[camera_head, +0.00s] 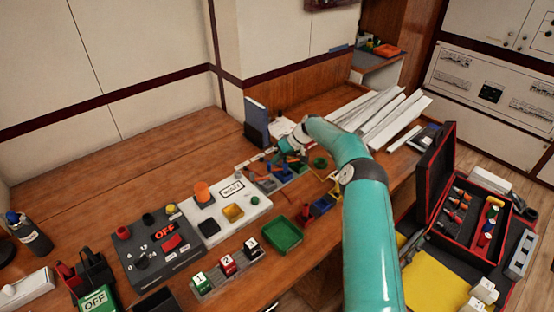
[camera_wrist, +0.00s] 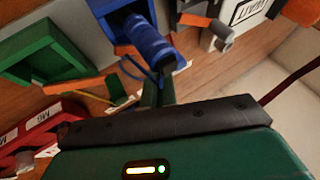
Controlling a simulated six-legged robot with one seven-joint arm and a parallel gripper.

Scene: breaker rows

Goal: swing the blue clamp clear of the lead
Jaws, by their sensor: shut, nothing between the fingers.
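In the wrist view a ribbed blue cylindrical piece (camera_wrist: 150,38), which looks like the blue clamp, slants in front of a blue open box (camera_wrist: 115,12). Its lower end is close to the tips of my gripper (camera_wrist: 161,85). My gripper is shut and holds nothing; I cannot tell whether it touches the blue piece. A thin blue lead (camera_wrist: 136,72) curves just left of the fingertips. In the head view my gripper is at the far end of my teal arm, among small parts at the back of the bench, too small to make out.
In the wrist view a green tray (camera_wrist: 40,50) is left and a grey-and-orange part (camera_wrist: 222,40) right. In the head view a green tray (camera_head: 282,237), a white switch panel (camera_head: 262,207) and a dark OFF panel (camera_head: 140,280) are on the bench. White strips (camera_head: 388,112) lie behind my arm.

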